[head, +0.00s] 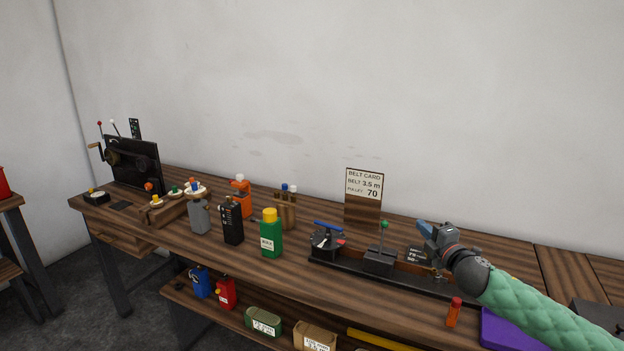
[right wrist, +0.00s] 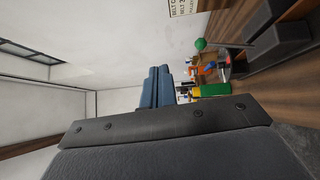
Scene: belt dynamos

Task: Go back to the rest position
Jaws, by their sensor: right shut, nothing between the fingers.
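My right gripper (head: 424,229) is over the right part of the wooden workbench (head: 300,272), at the end of my green-sleeved arm. Its blue fingers are shut together with nothing between them. In the right wrist view the two fingers (right wrist: 157,87) lie side by side. The gripper is near a black rail device with a green-knobbed lever (head: 384,240), and appears to be above the bench top. My left gripper is in neither view.
A belt card (head: 365,186) stands at the back. A green bottle (head: 270,240), black can (head: 231,222) and grey can (head: 199,216) stand left of the device. A dark panel machine (head: 133,163) is at the far left. An orange-red tube (head: 454,311) and purple object (head: 510,332) are near my arm.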

